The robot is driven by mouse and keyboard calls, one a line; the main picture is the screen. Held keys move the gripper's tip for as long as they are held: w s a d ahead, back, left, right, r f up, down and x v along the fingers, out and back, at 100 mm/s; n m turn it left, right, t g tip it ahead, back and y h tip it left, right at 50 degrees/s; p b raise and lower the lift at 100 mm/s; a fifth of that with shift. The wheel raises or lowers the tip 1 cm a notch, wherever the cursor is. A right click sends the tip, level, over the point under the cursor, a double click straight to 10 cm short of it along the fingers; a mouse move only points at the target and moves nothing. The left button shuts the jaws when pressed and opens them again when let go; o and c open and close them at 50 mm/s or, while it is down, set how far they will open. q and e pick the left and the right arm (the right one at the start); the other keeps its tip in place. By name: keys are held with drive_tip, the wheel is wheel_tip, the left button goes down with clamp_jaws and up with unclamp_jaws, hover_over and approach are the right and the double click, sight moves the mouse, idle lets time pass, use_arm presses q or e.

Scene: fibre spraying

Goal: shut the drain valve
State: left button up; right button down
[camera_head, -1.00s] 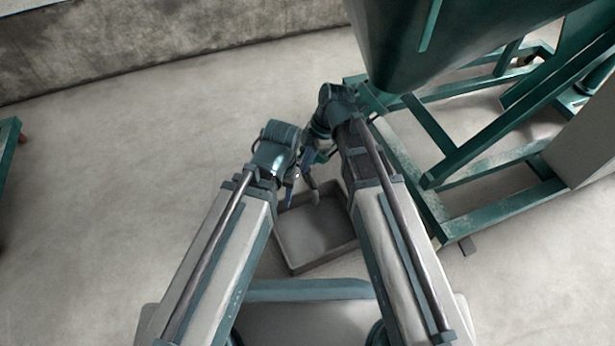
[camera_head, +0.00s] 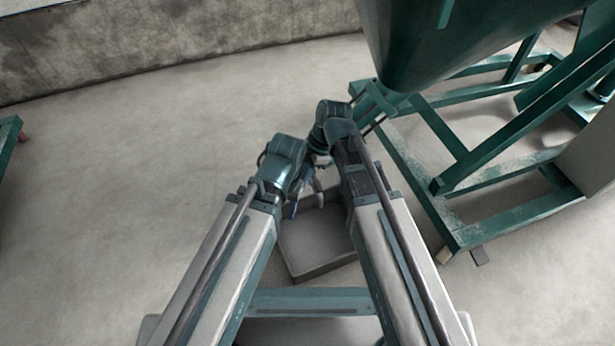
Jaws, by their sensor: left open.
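The green tank (camera_head: 440,50) hangs at the upper right and narrows downward. I cannot make out the drain valve; the tank's underside is hidden from this angle. My left gripper (camera_head: 307,196) is small in the picture, with its fingers apart and nothing seen between them. It is over the far part of a grey tray, below and left of the tank. My right arm's wrist (camera_head: 333,122) is beside the tank's lower left side. I cannot make out the right gripper's fingers.
The shallow grey tray (camera_head: 318,268) lies on the floor between my forearms. A green steel frame (camera_head: 425,205) stands under the tank and to the right. A grey panel (camera_head: 590,160) is at the right edge. A concrete wall (camera_head: 150,45) runs along the back.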

sight(315, 180)
drive_tip(key=f+b, duration=0.1)
drive_tip(key=d+f, duration=0.1)
drive_tip(key=w+d+f+b, duration=0.1)
drive_tip(key=shift+d+f+b, duration=0.25)
drive_tip(key=shift+f+b, duration=0.05)
drive_tip(key=shift+f, duration=0.05)
idle(0.3)
